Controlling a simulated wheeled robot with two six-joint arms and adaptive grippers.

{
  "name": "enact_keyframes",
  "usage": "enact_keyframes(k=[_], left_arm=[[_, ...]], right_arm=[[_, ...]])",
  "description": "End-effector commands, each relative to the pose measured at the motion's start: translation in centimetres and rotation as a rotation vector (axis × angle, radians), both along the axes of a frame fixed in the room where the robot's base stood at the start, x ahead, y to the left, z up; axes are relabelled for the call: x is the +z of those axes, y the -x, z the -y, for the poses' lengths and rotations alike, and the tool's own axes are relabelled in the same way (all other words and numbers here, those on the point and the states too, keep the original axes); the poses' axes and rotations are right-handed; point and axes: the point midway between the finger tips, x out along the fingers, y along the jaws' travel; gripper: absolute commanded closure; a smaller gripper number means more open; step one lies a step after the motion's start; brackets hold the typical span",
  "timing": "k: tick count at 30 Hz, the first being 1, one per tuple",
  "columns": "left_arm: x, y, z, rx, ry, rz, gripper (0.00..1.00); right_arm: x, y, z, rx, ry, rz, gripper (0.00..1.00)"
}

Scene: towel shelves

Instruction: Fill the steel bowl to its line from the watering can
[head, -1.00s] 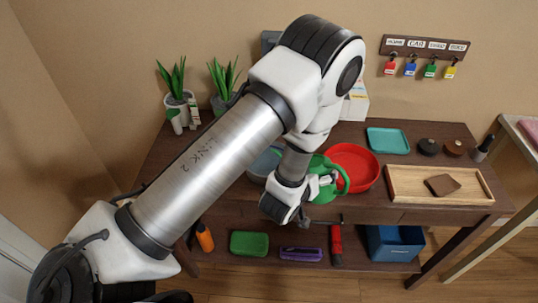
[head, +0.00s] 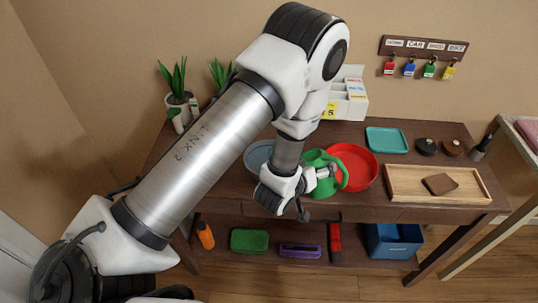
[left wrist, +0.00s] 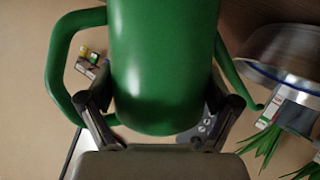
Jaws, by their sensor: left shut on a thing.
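The green watering can (head: 316,157) is on or just above the table, left of the red bowl; I cannot tell whether it touches the table. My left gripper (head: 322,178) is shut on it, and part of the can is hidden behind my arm. In the left wrist view the can (left wrist: 165,60) fills the middle, between the two fingers of my left gripper (left wrist: 160,108). The steel bowl (head: 257,156) stands left of the can, partly covered by my arm. In the left wrist view the bowl (left wrist: 285,55) shows at the right with a blue line. Its water level is not visible. My right gripper is out of view.
The red bowl (head: 362,170) sits close beside the can. A wooden tray (head: 400,194), a teal tray (head: 387,140) and dark round items stand further right. A white box (head: 352,103) and potted plants (head: 178,103) are at the back. The lower shelf holds a blue bin (head: 394,249).

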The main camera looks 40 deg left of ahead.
Motion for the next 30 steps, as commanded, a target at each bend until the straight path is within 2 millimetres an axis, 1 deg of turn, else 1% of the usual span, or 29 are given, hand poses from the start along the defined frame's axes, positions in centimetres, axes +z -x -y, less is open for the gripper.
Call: enact_keyframes(k=[5, 6, 7, 8, 9, 10, 12, 14, 19, 22, 30], left_arm=[[0.3, 0.0, 0.0, 0.000, 0.007, 0.004, 0.73], [-0.8, 0.0, 0.2, -0.003, -0.022, 0.005, 0.73], [-2.7, 0.1, 0.7, -0.008, -0.082, 0.007, 0.73], [-3.4, 0.1, 1.1, -0.012, -0.163, 0.014, 0.73], [-1.6, 0.0, 1.2, -0.009, -0.263, 0.023, 0.73], [-1.4, 0.0, 1.1, -0.005, -0.295, 0.023, 0.73], [-1.5, 0.0, 0.8, 0.000, -0.301, 0.021, 0.73], [-1.9, 0.0, 0.8, 0.000, -0.325, 0.022, 0.73], [-2.8, 0.0, 0.7, -0.001, -0.437, 0.028, 0.73], [-2.8, 0.0, 0.7, 0.000, -0.469, 0.030, 0.73], [-2.6, 0.0, 0.6, 0.000, -0.470, 0.030, 0.73]], right_arm=[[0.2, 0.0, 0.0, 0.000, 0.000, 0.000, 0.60], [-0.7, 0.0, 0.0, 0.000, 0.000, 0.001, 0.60], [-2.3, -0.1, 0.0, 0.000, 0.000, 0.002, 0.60], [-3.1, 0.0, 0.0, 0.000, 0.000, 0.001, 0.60], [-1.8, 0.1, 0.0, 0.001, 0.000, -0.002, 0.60], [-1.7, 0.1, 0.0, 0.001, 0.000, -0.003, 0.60], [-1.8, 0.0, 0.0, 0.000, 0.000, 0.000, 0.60], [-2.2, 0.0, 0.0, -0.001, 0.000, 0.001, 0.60], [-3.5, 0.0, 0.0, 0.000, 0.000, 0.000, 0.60], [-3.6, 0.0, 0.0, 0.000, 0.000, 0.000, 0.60], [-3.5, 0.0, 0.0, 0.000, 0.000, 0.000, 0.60]])
